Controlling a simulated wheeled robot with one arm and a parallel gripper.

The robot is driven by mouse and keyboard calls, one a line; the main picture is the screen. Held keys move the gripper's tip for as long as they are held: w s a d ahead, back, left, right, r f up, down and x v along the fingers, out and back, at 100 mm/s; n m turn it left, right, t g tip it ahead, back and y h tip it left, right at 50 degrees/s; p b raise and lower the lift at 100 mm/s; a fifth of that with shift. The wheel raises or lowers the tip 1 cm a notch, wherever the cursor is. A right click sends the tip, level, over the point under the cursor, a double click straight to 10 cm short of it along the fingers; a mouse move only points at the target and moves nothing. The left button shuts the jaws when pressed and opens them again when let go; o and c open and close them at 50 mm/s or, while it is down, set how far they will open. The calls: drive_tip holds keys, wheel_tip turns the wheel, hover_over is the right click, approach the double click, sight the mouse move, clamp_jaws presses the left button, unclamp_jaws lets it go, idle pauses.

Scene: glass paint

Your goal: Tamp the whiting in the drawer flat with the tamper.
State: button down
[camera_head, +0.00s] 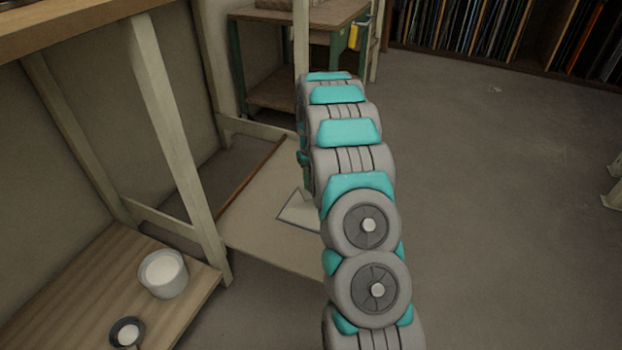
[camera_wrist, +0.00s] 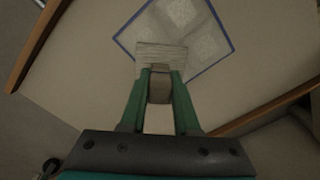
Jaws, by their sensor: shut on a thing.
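In the wrist view my gripper (camera_wrist: 160,78) is shut on the tamper's short handle (camera_wrist: 160,92). The tamper's pale wooden block (camera_wrist: 162,53) lies just beyond the fingertips, over the near part of a blue-edged square (camera_wrist: 223,60). I cannot tell whether the block touches the surface below. Pale, uneven patches inside the square look like the whiting (camera_wrist: 208,45). The square lies on a wide beige surface with brown edges, perhaps the drawer (camera_wrist: 75,70). In the head view part of the square (camera_head: 298,211) shows beside my arm, which hides my gripper and the tamper.
A wooden bench top (camera_head: 75,290) at lower left bears a white tub (camera_head: 163,275) and a small dark-rimmed dish (camera_head: 127,332). A pale post (camera_head: 170,130) stands left of my arm. A green-legged table (camera_head: 300,20) stands behind.

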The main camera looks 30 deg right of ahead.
wheel_tip(320, 180, down, 4)
drive_tip(key=shift+r+b, duration=0.25)
drive_tip(key=shift+b, duration=0.15)
drive_tip(key=s+a, duration=0.2)
drive_tip(key=s+a+b, duration=0.1)
drive_tip(key=s+a, duration=0.1)
drive_tip(key=a, duration=0.1)
drive_tip(key=shift+s+a, duration=0.2)
drive_tip(key=shift+a, duration=0.15)
drive_tip(key=shift+f, duration=0.1)
drive_tip(key=shift+f, duration=0.25)
drive_tip(key=shift+f, duration=0.3)
idle(1.1)
drive_tip(key=shift+r+p, duration=0.45)
drive_tip(key=shift+r, duration=0.7)
